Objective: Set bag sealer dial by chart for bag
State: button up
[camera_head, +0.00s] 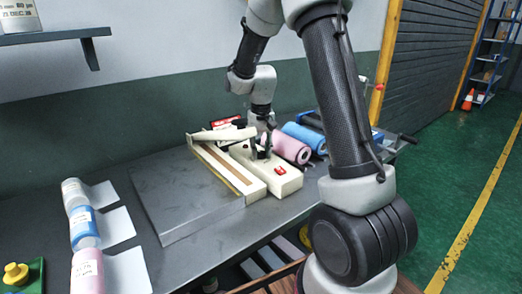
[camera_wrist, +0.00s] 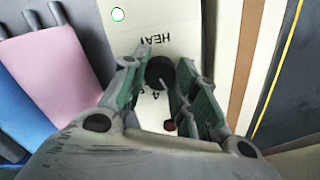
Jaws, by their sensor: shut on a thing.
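The cream bag sealer (camera_head: 282,183) stands on the grey bench, with a long arm over its brown strip and a red switch (camera_head: 280,171) on its front part. My gripper (camera_head: 258,153) is down at the sealer's top. In the wrist view my gripper (camera_wrist: 158,76) is shut on the black dial (camera_wrist: 160,73), a finger on each side. A pale pointer line shows on the dial. The word HEAT appears upside down beside it, and part of the number scale is visible below; the rest is hidden by the fingers. In the head view the dial is hidden.
Labelled white, blue and pink rolls (camera_head: 84,222) lie at the bench's left with pale sheets beside them. A pink roll (camera_head: 288,147) and a blue roll (camera_head: 304,136) lie behind the sealer. A flat grey plate (camera_head: 180,195) adjoins it. A wall shelf (camera_head: 50,36) holds a printed white item.

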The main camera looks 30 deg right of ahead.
aim_at(261, 152)
dwell(0.4)
jog(key=o, duration=1)
jog(key=shift+o, duration=0.2)
jog(key=shift+r, duration=0.1)
notch_tip(261, 152, up, 12)
